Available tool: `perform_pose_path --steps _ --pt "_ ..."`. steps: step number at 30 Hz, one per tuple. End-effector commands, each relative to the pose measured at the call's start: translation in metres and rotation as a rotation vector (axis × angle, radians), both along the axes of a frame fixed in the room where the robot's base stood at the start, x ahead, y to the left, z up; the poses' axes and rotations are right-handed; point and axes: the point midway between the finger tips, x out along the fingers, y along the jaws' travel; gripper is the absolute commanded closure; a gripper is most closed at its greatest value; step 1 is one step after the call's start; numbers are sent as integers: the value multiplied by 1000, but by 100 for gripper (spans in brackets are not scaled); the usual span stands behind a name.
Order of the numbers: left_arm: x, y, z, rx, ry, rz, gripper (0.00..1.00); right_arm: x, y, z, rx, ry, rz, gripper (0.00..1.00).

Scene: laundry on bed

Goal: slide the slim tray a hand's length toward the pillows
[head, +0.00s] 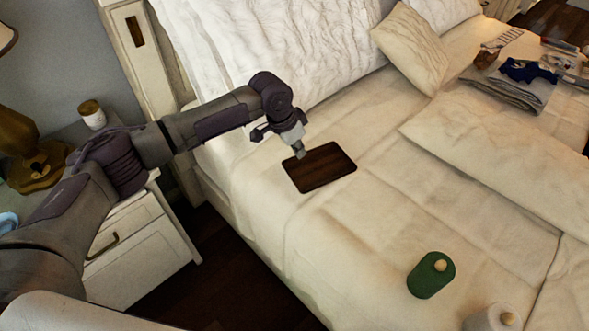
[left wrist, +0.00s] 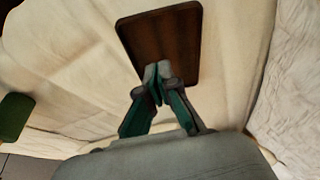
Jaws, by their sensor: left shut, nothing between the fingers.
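The slim tray (head: 322,168) is a dark brown, flat rectangle with rounded corners, lying on the bed (head: 260,205) short of the pillows. My left gripper (head: 300,153) is shut and empty, at the tray's upper-left edge in the head view. In the left wrist view the closed fingertips (left wrist: 157,72) overlap the near edge of the tray (left wrist: 165,38); I cannot tell whether they touch it. The large white pillow (head: 285,45) is at the head of the bed, and a smaller cream pillow (head: 410,48) leans beside it. My right gripper is in neither view.
A green rounded object (head: 431,275) and a pale roll-like object (head: 492,318) are on the bed at the lower right. Folded clothes (head: 520,88) lie at the upper right. A nightstand (head: 135,235) stands left of the bed. The sheet between tray and large pillow is clear except for my gripper.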

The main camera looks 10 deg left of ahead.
Motion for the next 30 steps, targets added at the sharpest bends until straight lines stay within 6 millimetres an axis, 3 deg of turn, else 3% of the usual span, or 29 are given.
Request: perform_pose_path --steps 5,21,30 --pt "9 5 -2 6 -2 15 100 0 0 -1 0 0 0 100" --pt "30 -18 -90 6 -4 13 100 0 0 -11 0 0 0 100" --pt "8 7 -87 6 -4 13 100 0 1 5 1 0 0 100"
